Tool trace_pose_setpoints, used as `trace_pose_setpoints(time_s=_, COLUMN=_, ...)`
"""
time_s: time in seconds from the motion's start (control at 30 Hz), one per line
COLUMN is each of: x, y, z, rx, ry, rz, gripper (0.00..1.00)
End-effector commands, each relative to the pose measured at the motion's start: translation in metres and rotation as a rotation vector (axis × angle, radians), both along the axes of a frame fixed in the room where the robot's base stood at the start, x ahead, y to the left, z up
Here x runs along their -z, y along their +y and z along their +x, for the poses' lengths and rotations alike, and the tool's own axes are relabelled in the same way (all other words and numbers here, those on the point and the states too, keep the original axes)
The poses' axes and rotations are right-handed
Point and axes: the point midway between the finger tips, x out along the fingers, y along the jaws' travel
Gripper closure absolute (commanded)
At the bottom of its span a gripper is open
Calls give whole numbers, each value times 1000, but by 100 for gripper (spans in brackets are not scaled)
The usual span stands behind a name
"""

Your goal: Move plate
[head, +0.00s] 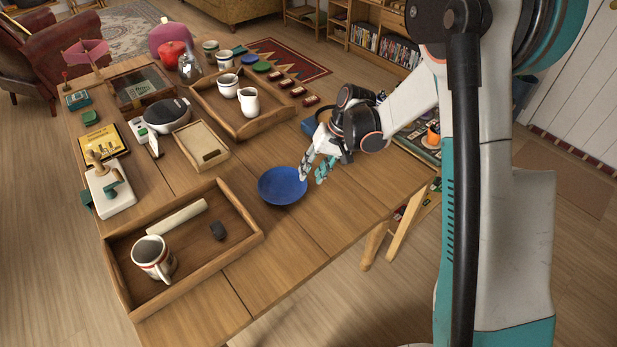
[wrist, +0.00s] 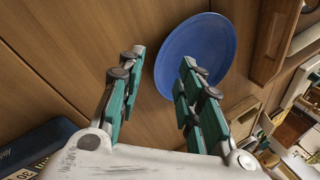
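The blue plate (head: 281,186) lies on the wooden table (head: 296,236), between the front tray and my arm. In the wrist view the plate (wrist: 208,48) is just beyond my fingers, and the right finger overlaps its near edge. My gripper (head: 312,172) is at the plate's right side in the head view. Whether a finger touches the plate cannot be told.
A front tray (head: 247,207) holds a striped mug (head: 153,257), a pale roll and a dark block. A back tray (head: 276,130) holds white mugs (head: 248,102). A small wooden box (head: 201,146) stands left of the plate. Bare table lies in front of the plate.

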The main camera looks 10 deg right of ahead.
Motion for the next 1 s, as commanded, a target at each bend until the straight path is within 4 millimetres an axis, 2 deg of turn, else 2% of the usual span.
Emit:
trace_pose_setpoints(time_s=0.2, x=-42, y=-18, z=0, rx=1, ry=0, rz=0, gripper=67)
trace_pose_setpoints(time_s=0.4, x=-66, y=-29, z=0, rx=1, ry=1, rz=0, gripper=67)
trace_pose_setpoints(time_s=0.6, x=-74, y=-32, z=0, rx=0, ry=1, rz=0, gripper=67)
trace_pose_setpoints(time_s=1.0, x=-74, y=-32, z=0, rx=0, ry=1, rz=0, gripper=67)
